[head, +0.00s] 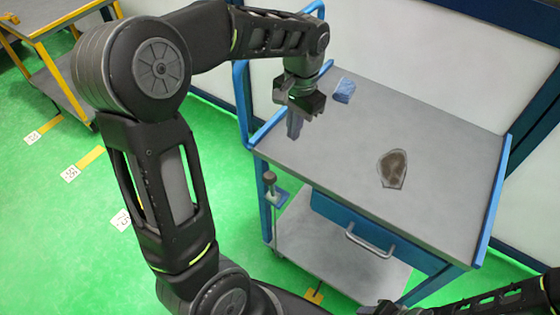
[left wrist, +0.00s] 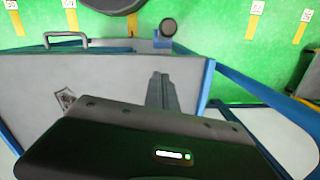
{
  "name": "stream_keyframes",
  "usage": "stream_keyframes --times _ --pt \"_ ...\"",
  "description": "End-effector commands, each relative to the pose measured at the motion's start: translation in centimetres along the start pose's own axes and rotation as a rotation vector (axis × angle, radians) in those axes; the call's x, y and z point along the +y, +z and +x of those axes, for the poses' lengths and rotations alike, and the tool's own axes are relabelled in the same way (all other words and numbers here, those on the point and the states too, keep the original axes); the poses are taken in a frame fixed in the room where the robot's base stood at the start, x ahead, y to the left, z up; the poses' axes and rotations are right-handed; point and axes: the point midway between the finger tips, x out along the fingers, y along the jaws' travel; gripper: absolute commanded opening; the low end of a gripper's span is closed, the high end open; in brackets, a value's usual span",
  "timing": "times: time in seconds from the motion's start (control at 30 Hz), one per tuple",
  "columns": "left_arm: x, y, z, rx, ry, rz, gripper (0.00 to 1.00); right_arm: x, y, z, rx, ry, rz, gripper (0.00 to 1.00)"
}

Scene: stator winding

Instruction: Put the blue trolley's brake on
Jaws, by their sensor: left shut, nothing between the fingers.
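The blue trolley (head: 262,160) has a grey top and blue frame. A post with a dark round knob (head: 269,177) stands on a blue bracket at its front left corner; I take it for the brake lever. In the left wrist view the knob (left wrist: 168,28) shows beyond the trolley's edge. My left gripper (head: 294,130) points down over the left part of the top, shut and empty, behind and apart from the knob. Its fingers show in the left wrist view (left wrist: 160,90). Only part of my right arm shows at the bottom right; its fingers are out of view.
On the top lie a blue packet (head: 344,91) and a dark patch-like item (head: 393,169). A drawer with a grey handle (head: 369,240) is at the front. A blue push rail (head: 242,100) rises at the left. A yellow-framed table (head: 60,75) stands far left; green floor lies between.

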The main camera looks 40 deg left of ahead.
Motion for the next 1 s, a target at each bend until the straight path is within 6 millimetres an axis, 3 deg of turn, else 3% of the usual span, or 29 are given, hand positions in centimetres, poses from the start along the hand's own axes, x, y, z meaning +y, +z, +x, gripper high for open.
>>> stream_keyframes --times 0.5,0.73,1.0 --pt "0.0 0.4 9.1 -0.004 0.002 -0.001 0.0 -0.4 0.1 -1.2 -0.003 0.004 0.003 0.44" --pt "0.0 3.3 9.6 -0.001 0.001 -0.001 0.0 -0.6 0.3 -2.0 -0.006 0.007 0.005 0.44" --pt "0.0 3.9 9.9 0.001 0.0 0.0 0.0 -0.6 0.3 -2.0 -0.007 0.008 0.006 0.44"
